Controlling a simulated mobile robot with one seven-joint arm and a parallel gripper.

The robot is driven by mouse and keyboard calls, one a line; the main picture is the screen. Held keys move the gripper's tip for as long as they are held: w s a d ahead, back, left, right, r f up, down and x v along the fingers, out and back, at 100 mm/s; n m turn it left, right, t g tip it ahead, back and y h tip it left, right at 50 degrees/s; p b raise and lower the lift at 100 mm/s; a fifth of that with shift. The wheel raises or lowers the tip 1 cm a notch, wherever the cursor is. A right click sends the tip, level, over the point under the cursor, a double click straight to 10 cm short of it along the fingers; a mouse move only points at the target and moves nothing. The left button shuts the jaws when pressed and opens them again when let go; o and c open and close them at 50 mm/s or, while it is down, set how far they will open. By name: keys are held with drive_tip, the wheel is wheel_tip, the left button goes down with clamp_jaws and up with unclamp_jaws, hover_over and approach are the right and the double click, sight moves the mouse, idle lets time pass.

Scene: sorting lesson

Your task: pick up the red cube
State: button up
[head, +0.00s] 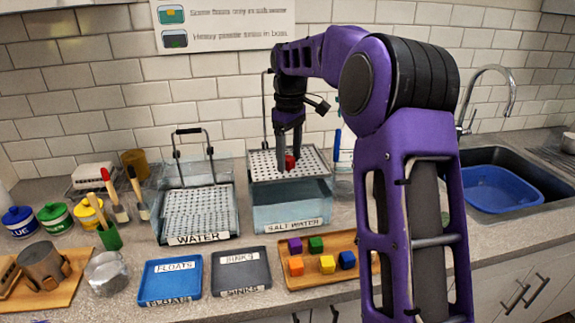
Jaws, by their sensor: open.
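The red cube (290,162) is at the perforated metal tray (262,169) on top of the salt water tank (290,215). My gripper (289,150) points down right at the cube, with its fingertips at the cube's level. The jaws are open. A finger hides part of the cube, and I cannot tell whether the fingers touch it.
A wooden tray (295,281) holds several coloured cubes in front of the salt water tank. The water tank (198,215) with its handled rack stands to the left. Blue floats tray (170,280) and grey sinks tray (241,280) are empty. A sink holds a blue basin (500,190).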

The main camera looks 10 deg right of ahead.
clamp_jaws()
idle(0.3)
